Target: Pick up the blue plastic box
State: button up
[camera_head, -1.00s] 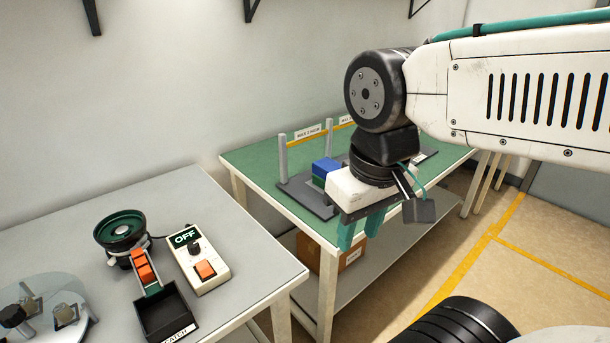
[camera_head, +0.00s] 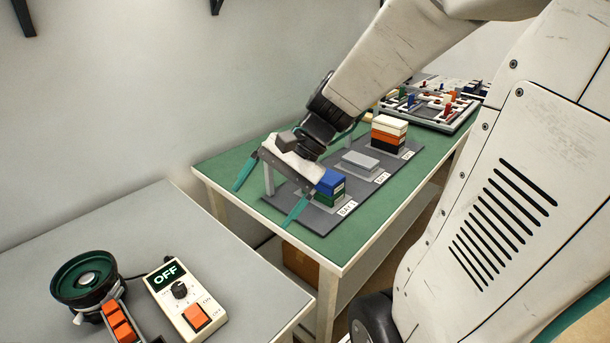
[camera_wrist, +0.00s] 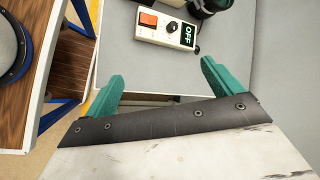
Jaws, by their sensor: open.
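The blue plastic box (camera_head: 329,181) sits on top of a green box (camera_head: 328,198) in the nearest bay of a dark grey tray on the green table. My gripper (camera_head: 263,207) is open and empty, with its teal fingers spread wide. It hangs to the left of the stack, apart from it, and its body overlaps the upper left of the blue box in the head view. In the wrist view the open fingers (camera_wrist: 160,90) show with nothing between them, and the blue box is not in that view.
The dark grey tray (camera_head: 310,217) also holds a grey box (camera_head: 361,160) and a white, orange and black stack (camera_head: 388,133). A post stands behind my gripper. A grey table (camera_head: 230,265) at left carries a bowl feeder (camera_head: 84,280) and an OFF control box (camera_head: 186,296).

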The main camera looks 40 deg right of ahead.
jog(key=w+d+f+m+t+y, duration=0.1)
jog(key=w+d+f+m+t, duration=0.25)
jog(key=w+d+m, duration=0.4)
jog(key=m+t+h, duration=0.7)
jog(key=m, duration=0.9)
send_near(333, 178)
jog(key=x, duration=0.5)
jog(key=shift+w+d+f, duration=0.1)
jog(key=shift+w+f, duration=0.05)
jog(key=shift+f, duration=0.1)
jog(key=x, duration=0.6)
jog(key=shift+w+r, duration=0.1)
jog(key=shift+w, duration=0.15)
jog(key=shift+w+a, duration=0.25)
jog(key=shift+w, duration=0.25)
jog(key=shift+t, duration=0.25)
jog(key=c, duration=1.2)
